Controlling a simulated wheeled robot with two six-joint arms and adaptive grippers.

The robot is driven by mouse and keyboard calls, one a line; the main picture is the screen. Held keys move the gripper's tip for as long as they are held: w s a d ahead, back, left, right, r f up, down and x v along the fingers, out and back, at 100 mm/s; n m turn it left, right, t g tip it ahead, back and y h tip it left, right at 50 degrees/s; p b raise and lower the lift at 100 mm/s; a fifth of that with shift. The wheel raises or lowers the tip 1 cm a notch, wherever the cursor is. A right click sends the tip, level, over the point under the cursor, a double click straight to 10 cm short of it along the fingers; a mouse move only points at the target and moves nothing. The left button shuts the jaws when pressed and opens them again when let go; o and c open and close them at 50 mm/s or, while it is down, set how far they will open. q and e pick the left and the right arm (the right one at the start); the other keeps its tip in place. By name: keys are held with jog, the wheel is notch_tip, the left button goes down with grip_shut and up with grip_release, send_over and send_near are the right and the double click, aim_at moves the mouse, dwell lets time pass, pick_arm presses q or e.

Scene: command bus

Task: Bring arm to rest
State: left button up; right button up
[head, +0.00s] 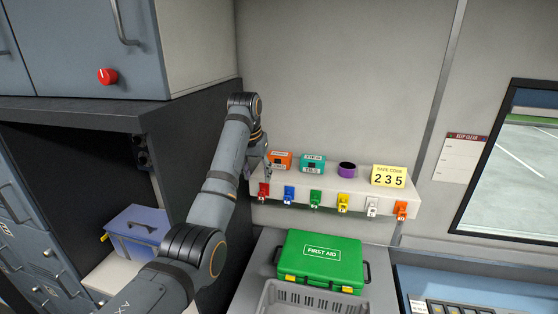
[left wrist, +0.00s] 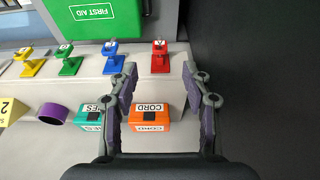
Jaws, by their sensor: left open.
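My left arm comes in from the lower left in the head view and reaches up towards the wall shelf. My left gripper (head: 257,165) is at the left end of the shelf, partly hidden behind the arm. In the left wrist view the left gripper (left wrist: 160,88) is open with nothing between its fingertips. An orange box (left wrist: 150,117) labelled CORD lies in view between the finger bases, with a teal box (left wrist: 91,117) beside it. The orange box (head: 280,160) and teal box (head: 312,164) stand on the shelf in the head view. My right gripper is not in view.
The white shelf (head: 350,192) carries a purple ring (head: 346,170) and a yellow safe code card (head: 389,177), with several coloured hooks along its front. A green first aid case (head: 320,260) and grey crate (head: 310,298) stand below. A dark cabinet (head: 75,125) flanks the left.

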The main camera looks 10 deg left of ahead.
pick_arm(q)
jog(key=s+a+f, duration=0.2)
jog(key=s+f, duration=0.5)
jog(key=f, duration=0.6)
jog(key=s+a+f, duration=0.2)
jog(key=s+f, duration=0.5)
jog(key=f, duration=0.6)
jog(key=s+f, duration=0.2)
jog(key=s, duration=1)
jog(key=s+f, duration=0.2)
jog(key=s, duration=1)
notch_tip(320, 180, down, 30)
jog(key=a+b, duration=0.2)
jog(key=b, duration=0.5)
jog(key=s+f+g+b, duration=0.1)
jog(key=s+f+b, duration=0.2)
jog(key=s+f, duration=0.7)
jog(key=s+a+f+b, duration=0.1)
jog(key=s+f+b, duration=0.2)
jog(key=s+f, duration=0.7)
notch_tip(320, 180, down, 6)
jog(key=shift+s+r+g+y, duration=0.25)
jog(key=shift+g+y, duration=0.15)
